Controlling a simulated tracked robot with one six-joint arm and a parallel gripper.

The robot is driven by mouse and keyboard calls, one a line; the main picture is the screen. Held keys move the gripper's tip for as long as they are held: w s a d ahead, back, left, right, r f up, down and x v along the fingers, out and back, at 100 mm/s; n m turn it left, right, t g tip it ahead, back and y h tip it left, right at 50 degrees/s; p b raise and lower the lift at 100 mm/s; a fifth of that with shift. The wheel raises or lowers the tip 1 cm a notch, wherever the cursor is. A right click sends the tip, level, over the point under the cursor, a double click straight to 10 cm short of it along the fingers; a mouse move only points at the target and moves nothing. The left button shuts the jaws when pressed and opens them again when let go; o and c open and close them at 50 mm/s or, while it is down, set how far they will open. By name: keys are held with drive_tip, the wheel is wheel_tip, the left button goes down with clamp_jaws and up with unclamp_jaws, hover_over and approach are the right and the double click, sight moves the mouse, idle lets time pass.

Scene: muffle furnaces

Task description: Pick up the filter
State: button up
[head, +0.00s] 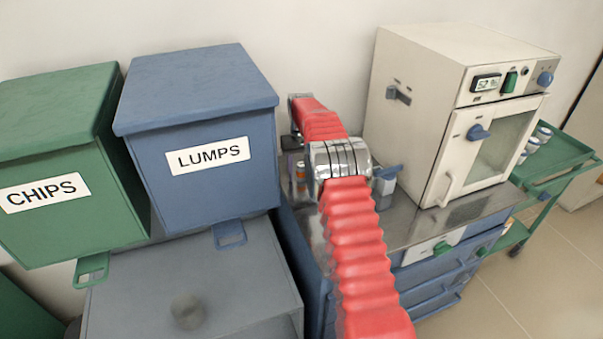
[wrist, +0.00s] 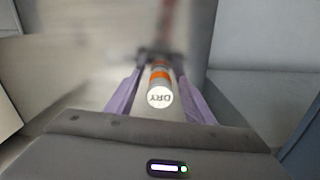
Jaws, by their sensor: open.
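A small upright cylinder (wrist: 160,88) with a white round top marked DRY and an orange band shows in the wrist view; it looks like the filter. My gripper (wrist: 161,62) is open, with its two purple fingers on the left and right of the cylinder. I cannot tell whether either finger touches it. In the head view, a small orange-and-white piece (head: 300,172) shows beside my red arm on the metal counter, probably the same cylinder. My gripper is mostly hidden behind the arm there.
A cream furnace (head: 425,110) with its door shut stands right of my arm on the steel-topped blue cabinet (head: 425,222). A blue LUMPS bin (head: 205,200) and a green CHIPS bin (head: 60,225) stand left. A green trolley (head: 565,155) is at far right.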

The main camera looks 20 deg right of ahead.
drive_tip(key=shift+c, duration=0.5)
drive_tip(key=c, duration=1)
